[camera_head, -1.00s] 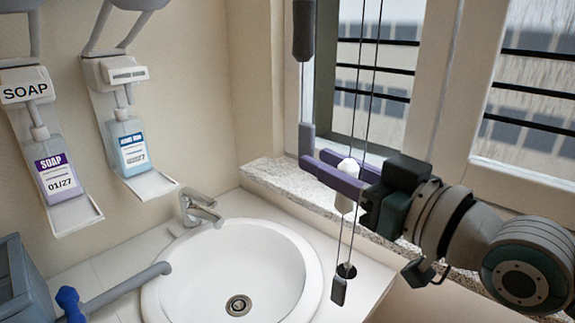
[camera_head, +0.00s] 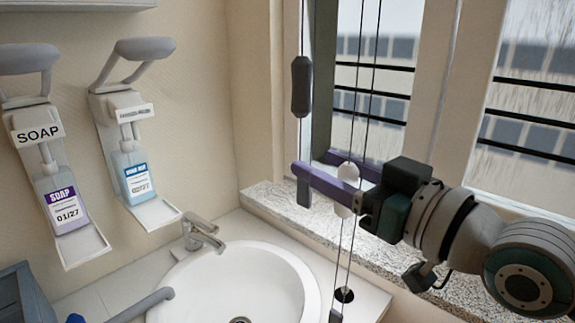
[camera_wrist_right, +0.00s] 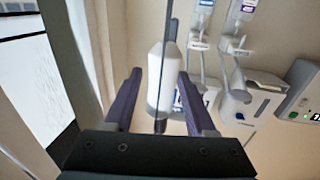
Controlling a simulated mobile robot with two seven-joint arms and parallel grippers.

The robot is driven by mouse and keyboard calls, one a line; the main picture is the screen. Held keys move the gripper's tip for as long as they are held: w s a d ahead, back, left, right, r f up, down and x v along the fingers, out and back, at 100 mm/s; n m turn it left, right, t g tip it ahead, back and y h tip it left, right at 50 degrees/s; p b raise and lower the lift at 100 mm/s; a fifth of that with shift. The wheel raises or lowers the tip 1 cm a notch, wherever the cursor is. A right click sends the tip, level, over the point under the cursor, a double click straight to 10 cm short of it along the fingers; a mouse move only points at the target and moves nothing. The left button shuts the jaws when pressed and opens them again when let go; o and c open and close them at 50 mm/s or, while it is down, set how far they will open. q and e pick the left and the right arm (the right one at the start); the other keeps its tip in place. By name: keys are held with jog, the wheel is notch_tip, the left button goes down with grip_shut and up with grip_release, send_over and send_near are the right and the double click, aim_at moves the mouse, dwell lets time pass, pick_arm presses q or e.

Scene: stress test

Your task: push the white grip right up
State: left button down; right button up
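The white grip (camera_head: 347,172) hangs upright on thin cords in front of the window. My right gripper (camera_head: 310,170) has purple fingers, one on each side of the grip. The near finger hides the grip's middle in the head view. In the right wrist view, the white grip (camera_wrist_right: 164,72) stands between the spread fingers (camera_wrist_right: 158,78), with a gap at the left finger. I cannot tell whether the right finger touches it. A dark weight (camera_head: 301,87) hangs on a cord at the left. My left gripper is not in view.
The round white sink (camera_head: 225,285) and its tap (camera_head: 200,232) lie left of and below the gripper. The speckled window sill (camera_head: 285,215) runs behind the cords. Two soap dispensers (camera_head: 60,195) (camera_head: 132,170) hang on the left wall. The window frame (camera_head: 425,90) is behind.

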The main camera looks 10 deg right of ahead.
aim_at(356, 184)
jog(key=b+v, duration=0.1)
jog(key=v, duration=0.7)
jog(key=shift+s+f, duration=0.1)
jog(key=shift+s, duration=0.1)
jog(key=shift+v, duration=0.85)
